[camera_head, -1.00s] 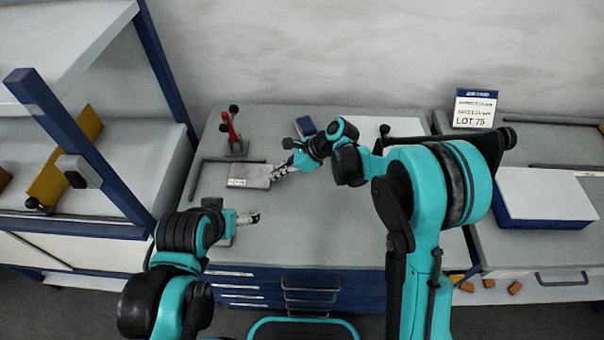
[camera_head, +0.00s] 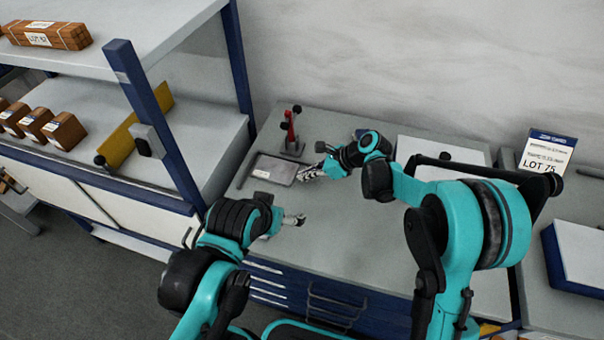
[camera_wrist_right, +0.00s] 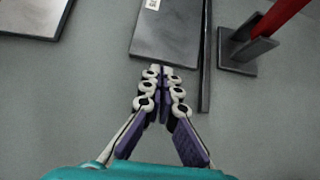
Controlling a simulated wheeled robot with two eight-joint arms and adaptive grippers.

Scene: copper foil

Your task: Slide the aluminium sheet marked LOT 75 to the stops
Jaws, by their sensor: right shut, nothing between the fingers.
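A grey metal sheet (camera_head: 284,168) with a small white label lies flat on the bench near its back left; the label is too small to read. In the right wrist view the sheet (camera_wrist_right: 168,38) has a dark stop bar (camera_wrist_right: 205,75) along its right side. A left stop bar (camera_head: 244,170) lies close by the sheet's left end; I cannot tell if they touch. My right gripper (camera_head: 303,174) is shut and empty, its fingertips (camera_wrist_right: 159,70) at the sheet's near edge. My left gripper (camera_head: 299,219) is low over the bench front, its fingers too small to judge.
A red-handled clamp (camera_head: 291,135) stands behind the sheet. A LOT 75 card (camera_head: 547,157) stands at the right. Another plate (camera_wrist_right: 35,15) lies apart at the wrist view's top left. A blue-posted shelf (camera_head: 150,120) bounds the left; the bench middle is clear.

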